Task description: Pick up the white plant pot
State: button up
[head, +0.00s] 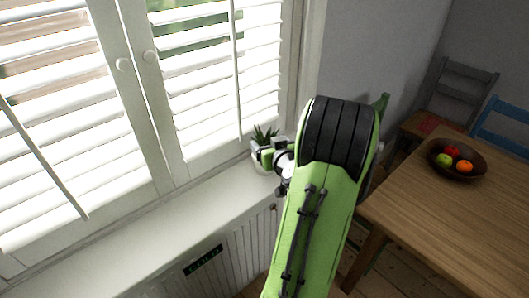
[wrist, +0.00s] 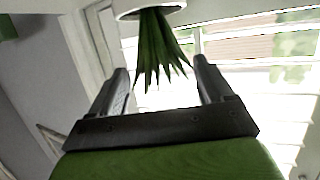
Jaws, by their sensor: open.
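The white plant pot (head: 260,167) stands on the white window sill at its right end, with a spiky green plant (head: 264,135) in it. My gripper (head: 268,152) is in front of the pot in the head view and hides part of it. In the wrist view the picture is upside down: the pot's rim (wrist: 150,10) shows at the top edge and the leaves (wrist: 158,50) hang down between the fingers. My gripper (wrist: 161,72) is open, a finger on either side of the leaves. I cannot tell whether it touches them.
White shutters (head: 205,75) stand close behind the sill (head: 150,225). A wooden table (head: 460,215) with a bowl (head: 436,160) of fruit is at the right, with chairs (head: 455,95) behind it. The sill left of the pot is clear.

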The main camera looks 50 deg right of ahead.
aim_at(268, 142)
jog(key=p+x, duration=0.1)
jog(key=x, duration=0.4)
jog(key=shift+w+d+f, duration=0.15)
jog(key=shift+f, duration=0.05)
jog(key=shift+c, duration=0.7)
grip_shut()
